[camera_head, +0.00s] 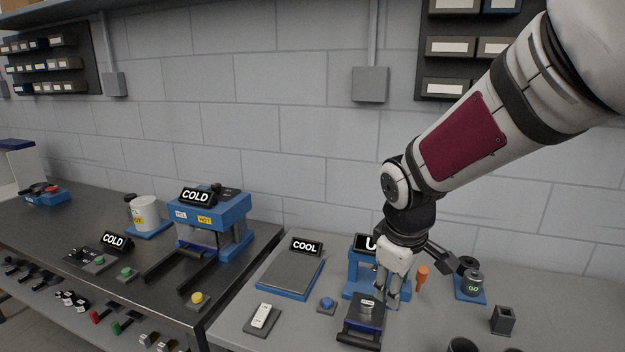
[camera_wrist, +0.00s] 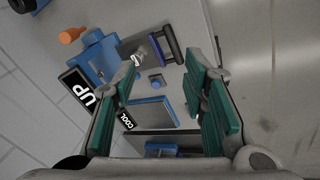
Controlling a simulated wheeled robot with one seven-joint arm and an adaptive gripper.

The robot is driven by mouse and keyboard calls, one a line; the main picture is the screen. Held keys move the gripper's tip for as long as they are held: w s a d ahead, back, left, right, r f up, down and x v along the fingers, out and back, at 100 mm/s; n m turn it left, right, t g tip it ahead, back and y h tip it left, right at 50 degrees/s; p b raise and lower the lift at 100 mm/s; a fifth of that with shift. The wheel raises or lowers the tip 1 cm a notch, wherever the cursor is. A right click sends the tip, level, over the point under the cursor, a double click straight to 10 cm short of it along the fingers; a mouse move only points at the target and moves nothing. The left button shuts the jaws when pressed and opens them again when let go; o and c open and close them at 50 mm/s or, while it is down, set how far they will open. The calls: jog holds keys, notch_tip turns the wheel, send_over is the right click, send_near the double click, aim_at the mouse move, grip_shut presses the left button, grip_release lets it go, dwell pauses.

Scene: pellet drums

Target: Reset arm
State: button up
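My arm reaches down from the upper right in the head view. My gripper (camera_head: 391,285) points down above the grey bench, in front of the blue press marked "UP" (camera_head: 357,288). In the wrist view my gripper (camera_wrist: 160,82) is open, its green-padded fingers wide apart with nothing held between them. A small metal cylinder (camera_head: 367,307) sits on the dark tray (camera_head: 352,332) just below and left of my gripper; it appears to be apart from the fingers. My gripper and wrist hide part of the press.
The cooling plate marked "COOL" (camera_head: 290,275), a blue button (camera_head: 326,304) and a white switch (camera_head: 262,316) lie left. An orange-handled tool (camera_head: 421,278), a weight on a blue base (camera_head: 472,283) and a dark holder (camera_head: 503,320) stand right. A "COLD" press (camera_head: 209,222) stands on the dark bench.

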jog(key=s+d+r+m, duration=0.1)
jog(key=s+r+m, duration=0.2)
jog(key=s, duration=0.3)
jog(key=s+d+r+m+t, duration=0.1)
jog(key=s+r+m, duration=0.2)
jog(key=s, duration=0.4)
jog(key=s+d+r+m+t+y, duration=0.1)
jog(key=s+r+m, duration=0.2)
jog(key=s, duration=0.4)
jog(key=shift+d+r+b, duration=0.3)
jog(key=shift+r+b, duration=0.1)
jog(key=shift+r, duration=0.05)
jog(key=shift+w+a, duration=0.1)
